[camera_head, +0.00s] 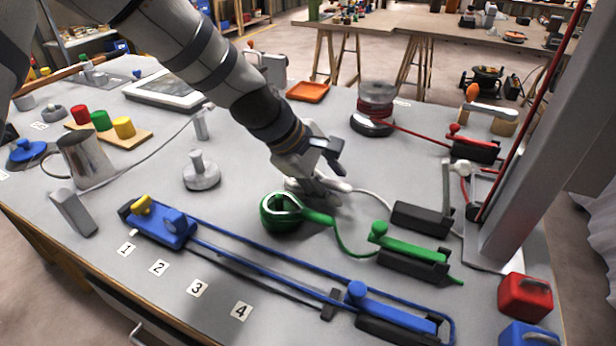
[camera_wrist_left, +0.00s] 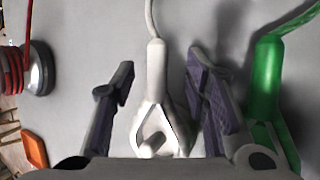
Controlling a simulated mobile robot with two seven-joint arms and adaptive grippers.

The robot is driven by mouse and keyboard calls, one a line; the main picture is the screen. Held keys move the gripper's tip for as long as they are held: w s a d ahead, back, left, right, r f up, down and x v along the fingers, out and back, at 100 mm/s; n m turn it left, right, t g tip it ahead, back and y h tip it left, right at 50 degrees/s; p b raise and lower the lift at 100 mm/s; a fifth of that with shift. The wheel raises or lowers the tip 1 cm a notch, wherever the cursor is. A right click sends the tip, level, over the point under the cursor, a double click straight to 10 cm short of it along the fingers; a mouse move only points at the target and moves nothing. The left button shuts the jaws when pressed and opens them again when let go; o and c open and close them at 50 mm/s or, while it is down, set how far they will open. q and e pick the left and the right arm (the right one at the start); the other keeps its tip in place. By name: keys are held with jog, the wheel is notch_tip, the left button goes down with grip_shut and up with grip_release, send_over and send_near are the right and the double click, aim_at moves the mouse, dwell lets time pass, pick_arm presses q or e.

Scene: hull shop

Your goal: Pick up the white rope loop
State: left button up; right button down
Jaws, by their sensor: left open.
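The white rope loop (camera_head: 338,186) lies on the grey bench top in the middle of the head view, partly hidden by my left gripper. In the left wrist view the white loop (camera_wrist_left: 153,92) has a thick sleeve and a forked eye, with a pale peg or pin (camera_wrist_left: 153,146) showing inside the eye. Its rope runs right in the head view towards a black clutch (camera_head: 423,218). My left gripper (camera_head: 324,168) is open over the loop. In the wrist view its two fingers (camera_wrist_left: 157,75) stand on either side of the sleeve, with gaps on both sides.
A green loop (camera_head: 283,213) lies close by, with its rope to a green-handled clutch (camera_head: 412,256). A blue rope with a blue block (camera_head: 163,227) crosses the front. A red rope winds on a drum (camera_head: 375,103) behind. A grey post (camera_head: 530,140) stands at right.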

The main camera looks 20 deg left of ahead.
pick_arm(q)
jog(key=shift+r, duration=0.2)
jog(key=shift+c, duration=0.2)
grip_shut()
pick_arm(e)
jog(key=shift+w, duration=0.1)
pick_arm(q)
jog(key=shift+r, duration=0.1)
